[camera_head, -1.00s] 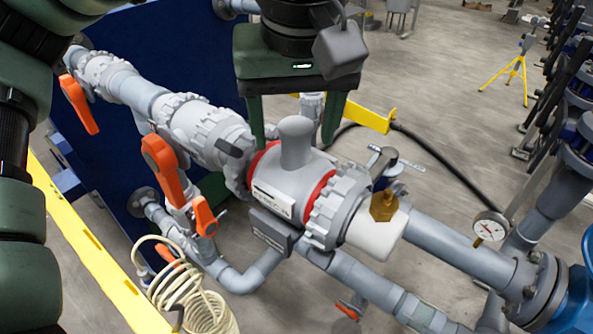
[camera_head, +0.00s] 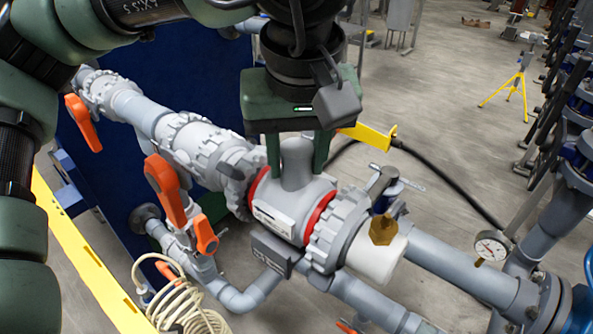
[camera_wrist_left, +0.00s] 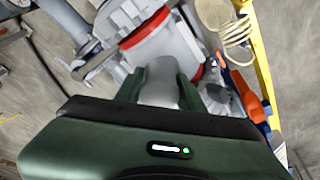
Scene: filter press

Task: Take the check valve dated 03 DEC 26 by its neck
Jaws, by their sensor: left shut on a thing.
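The check valve (camera_head: 322,188) is a light grey body with a red ring at each end and a short upright neck. It sits in the pipe line between two large ribbed union nuts. A white label (camera_head: 273,218) is on its side; I cannot read its date. My left gripper (camera_head: 297,158) points down over the valve, with one green finger on each side of the neck, shut on it. The left wrist view also shows the neck (camera_wrist_left: 160,80) between the fingers. My right gripper is not in view.
Orange-handled valves (camera_head: 166,190) stand on the pipes at left. A brass fitting (camera_head: 383,229) and a pressure gauge (camera_head: 491,246) are at right. A dark plate (camera_head: 270,250) hangs below the valve. A coiled cream hose (camera_head: 190,310) lies at the lower left.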

